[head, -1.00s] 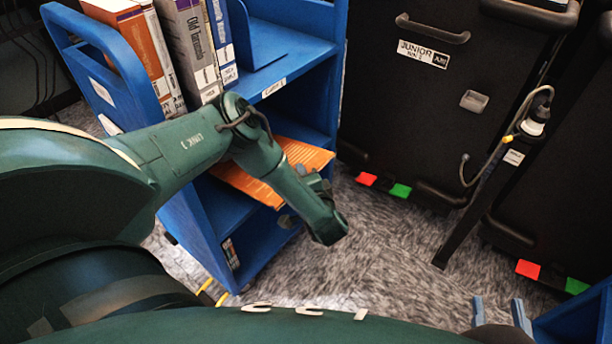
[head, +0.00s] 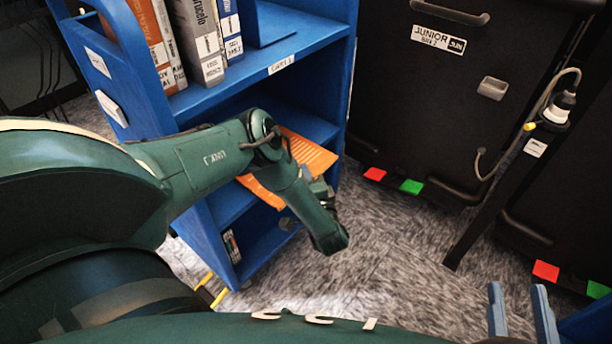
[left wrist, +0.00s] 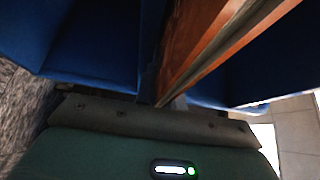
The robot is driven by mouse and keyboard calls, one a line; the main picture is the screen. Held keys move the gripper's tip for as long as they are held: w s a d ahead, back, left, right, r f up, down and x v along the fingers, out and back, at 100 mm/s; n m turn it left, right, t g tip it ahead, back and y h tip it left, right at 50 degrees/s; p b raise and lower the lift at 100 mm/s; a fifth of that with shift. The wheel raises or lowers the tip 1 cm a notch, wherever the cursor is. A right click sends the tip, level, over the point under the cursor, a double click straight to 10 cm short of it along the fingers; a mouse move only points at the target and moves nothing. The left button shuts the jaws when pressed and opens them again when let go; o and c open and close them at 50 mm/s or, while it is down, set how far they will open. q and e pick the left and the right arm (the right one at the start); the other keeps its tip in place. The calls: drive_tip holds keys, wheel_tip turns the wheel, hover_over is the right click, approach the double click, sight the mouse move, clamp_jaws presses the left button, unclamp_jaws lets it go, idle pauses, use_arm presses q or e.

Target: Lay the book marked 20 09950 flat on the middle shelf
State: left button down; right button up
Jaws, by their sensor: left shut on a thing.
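The orange book (head: 312,157) is at the open front of the blue cart, level with the middle shelf (head: 232,200), part of it jutting out. My left forearm crosses in front of it. Its number cannot be read. In the left wrist view the book (left wrist: 212,42) stands edge-on between the jaws. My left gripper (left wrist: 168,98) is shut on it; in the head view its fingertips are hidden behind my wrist. Whether the book touches the shelf cannot be told. My right gripper (head: 521,312) shows at the bottom right, its two fingers apart and nothing between them.
The cart's top shelf (head: 235,82) holds several upright books (head: 196,40) and a blue bookend (head: 270,25). The bottom shelf (head: 262,240) holds a small dark item (head: 231,246). Black cabinets (head: 430,100) stand at the right. The carpet (head: 390,250) between is clear.

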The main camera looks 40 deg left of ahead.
drive_tip(key=shift+w+r, duration=0.1)
drive_tip(key=shift+r, duration=0.1)
use_arm(q)
drive_tip(key=c, duration=1.4)
unclamp_jaws()
drive_tip(key=shift+c, duration=0.2)
drive_tip(key=shift+f, duration=0.1)
drive_tip(key=p+v, duration=0.3)
drive_tip(key=v, duration=1)
use_arm(e)
drive_tip(key=shift+s+d+f+n+h, duration=0.1)
drive_tip(key=shift+s+d+n+h, duration=0.1)
drive_tip(key=shift+d+n+h, duration=0.15)
